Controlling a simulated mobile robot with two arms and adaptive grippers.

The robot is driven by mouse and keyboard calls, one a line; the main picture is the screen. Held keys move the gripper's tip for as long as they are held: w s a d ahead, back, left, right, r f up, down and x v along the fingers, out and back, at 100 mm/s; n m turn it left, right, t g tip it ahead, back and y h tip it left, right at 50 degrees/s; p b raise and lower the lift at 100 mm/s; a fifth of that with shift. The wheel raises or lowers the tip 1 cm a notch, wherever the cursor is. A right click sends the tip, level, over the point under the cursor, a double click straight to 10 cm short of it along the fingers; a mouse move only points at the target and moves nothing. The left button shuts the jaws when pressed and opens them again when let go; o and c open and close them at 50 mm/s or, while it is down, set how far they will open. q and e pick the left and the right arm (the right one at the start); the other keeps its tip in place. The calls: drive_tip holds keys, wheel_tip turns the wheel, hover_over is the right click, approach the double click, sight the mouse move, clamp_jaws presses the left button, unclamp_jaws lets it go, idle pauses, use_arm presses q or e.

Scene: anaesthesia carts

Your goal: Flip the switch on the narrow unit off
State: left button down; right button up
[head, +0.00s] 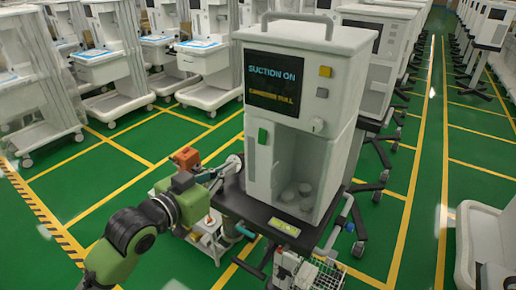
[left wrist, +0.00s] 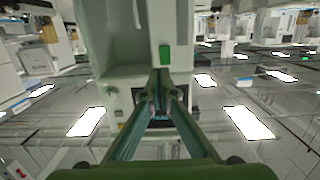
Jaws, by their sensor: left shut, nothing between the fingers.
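The narrow unit (head: 292,100) is a tall white cabinet on a dark-topped cart. Its dark screen (head: 287,80) reads "SUCTION ON" with a yellow line below that seems to say canister full. A green switch (head: 262,136) sits on the front below the screen. It also shows in the left wrist view (left wrist: 165,53), just beyond the fingertips. My left gripper (head: 229,170) is at the unit's left side, lower than the switch. In the left wrist view, my left gripper's fingers (left wrist: 159,93) meet, shut and empty; contact with the unit cannot be told. My right gripper is out of view.
An open bay below holds clear jars (head: 297,192). A wire basket (head: 328,272) hangs at the cart's front.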

sight(264, 145)
use_arm(q)
drive_tip(key=p+x, duration=0.3)
drive_tip(key=x, duration=0.9)
drive_tip(key=shift+w, duration=0.2)
drive_tip(key=shift+p+x, duration=0.45)
drive_tip(key=shift+x, duration=0.5)
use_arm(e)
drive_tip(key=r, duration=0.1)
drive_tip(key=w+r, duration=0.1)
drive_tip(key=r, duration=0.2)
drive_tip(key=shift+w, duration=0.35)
use_arm(q)
drive_tip(key=shift+s+f, duration=0.1)
